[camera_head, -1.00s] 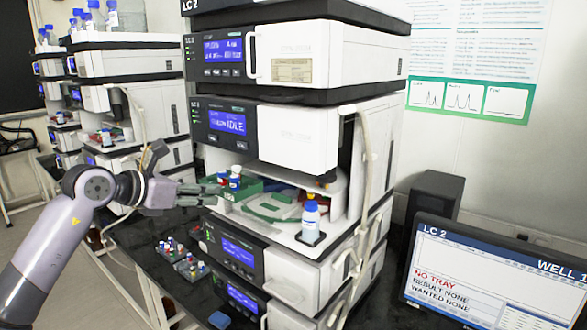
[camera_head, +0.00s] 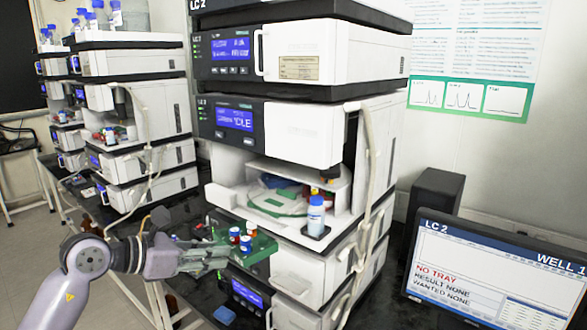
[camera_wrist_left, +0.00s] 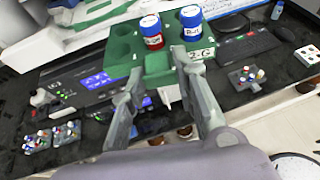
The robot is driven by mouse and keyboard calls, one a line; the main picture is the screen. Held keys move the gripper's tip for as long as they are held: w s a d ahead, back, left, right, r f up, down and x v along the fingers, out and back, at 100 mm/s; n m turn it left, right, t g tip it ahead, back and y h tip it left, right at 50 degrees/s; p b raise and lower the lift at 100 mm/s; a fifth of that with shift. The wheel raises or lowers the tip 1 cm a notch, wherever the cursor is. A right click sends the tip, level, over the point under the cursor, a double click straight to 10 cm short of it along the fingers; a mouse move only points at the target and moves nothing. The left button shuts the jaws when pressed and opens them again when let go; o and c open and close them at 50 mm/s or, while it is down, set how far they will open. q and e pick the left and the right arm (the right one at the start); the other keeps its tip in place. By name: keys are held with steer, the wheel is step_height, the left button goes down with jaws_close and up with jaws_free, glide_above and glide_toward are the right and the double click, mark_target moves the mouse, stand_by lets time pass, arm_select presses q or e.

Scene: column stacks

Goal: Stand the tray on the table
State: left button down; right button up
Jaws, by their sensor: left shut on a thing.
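The green tray (camera_head: 264,246) carries small capped vials (camera_head: 246,243) and is held in the air in front of the LC 2 stack, above the table. My left gripper (camera_head: 222,258) is shut on its near edge. In the left wrist view the tray (camera_wrist_left: 124,48) lies across the fingertips (camera_wrist_left: 160,78). Two blue-capped vials (camera_wrist_left: 151,32) stand in it there, and a white label reads 2-G. The tray looks slightly tilted in that view. The black table (camera_head: 378,306) shows below and beside the stack. My right gripper is not in view.
The LC 2 stack (camera_head: 300,135) has an open bay with a green-and-white round plate (camera_head: 280,203). A blue-capped bottle (camera_head: 315,214) stands at the bay's front right. A monitor (camera_head: 490,275) reads NO TRAY.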

arm_select(q)
steer(key=s+a+f, duration=0.1)
steer(key=s+f, duration=0.5)
steer(key=s, duration=0.3)
steer(key=s+a+f+m+g+b, duration=0.1)
steer(key=s+f, duration=0.5)
steer(key=s, duration=0.4)
steer(key=shift+s+a+f+h, duration=0.15)
steer(key=shift+s+f+h, duration=0.15)
steer(key=shift+f+h, duration=0.1)
